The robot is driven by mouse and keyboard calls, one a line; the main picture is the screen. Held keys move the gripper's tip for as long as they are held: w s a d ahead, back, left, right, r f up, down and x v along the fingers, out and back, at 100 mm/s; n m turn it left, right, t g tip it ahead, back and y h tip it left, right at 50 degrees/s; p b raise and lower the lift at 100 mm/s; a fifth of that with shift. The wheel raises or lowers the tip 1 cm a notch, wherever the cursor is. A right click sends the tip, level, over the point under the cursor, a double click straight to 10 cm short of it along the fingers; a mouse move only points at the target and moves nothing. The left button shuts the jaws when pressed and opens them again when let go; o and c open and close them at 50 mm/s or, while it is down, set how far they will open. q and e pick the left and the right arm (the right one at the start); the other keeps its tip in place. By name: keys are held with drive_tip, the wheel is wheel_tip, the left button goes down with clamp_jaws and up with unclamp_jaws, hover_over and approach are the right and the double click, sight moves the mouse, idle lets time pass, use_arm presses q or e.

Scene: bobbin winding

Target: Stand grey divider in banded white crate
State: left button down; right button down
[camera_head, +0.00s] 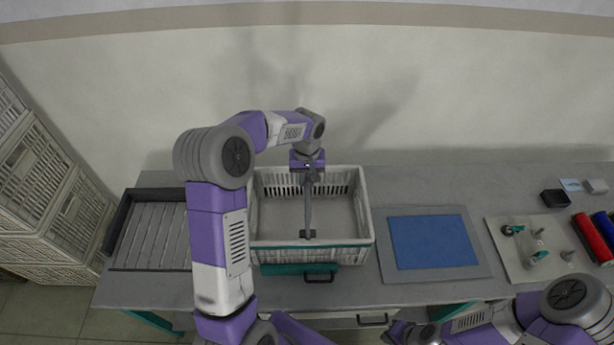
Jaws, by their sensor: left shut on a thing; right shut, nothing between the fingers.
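The white crate (262,218) stands on the grey table, open at the top, with a teal band (300,246) along its front wall. My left gripper (308,178) reaches over the crate from the back and points down. It is shut on the grey divider (308,207), seen nearly edge-on as a thin upright strip inside the crate's outline, with a dark piece at its near end. I cannot tell whether the divider touches the crate floor. My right gripper (408,332) is shut and empty at the table's front edge, low in the view.
A ribbed tray (150,232) lies left of the crate, partly behind my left arm. A blue mat (432,242) lies to the right, then a board with small fittings (528,248), red (592,238) and blue spools, and a black box (554,198). Stacked crates (40,190) stand far left.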

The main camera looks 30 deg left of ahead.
use_arm(q)
drive_tip(key=shift+f, duration=0.3)
drive_tip(key=shift+w+f+b, duration=0.1)
drive_tip(key=shift+f+b, duration=2.15)
drive_tip(key=shift+f, duration=0.75)
drive_tip(key=shift+f+b, duration=2.2)
drive_tip(key=shift+f, duration=0.8)
drive_tip(key=shift+f+b, duration=0.9)
drive_tip(key=shift+f, duration=0.3)
drive_tip(key=shift+r, duration=0.1)
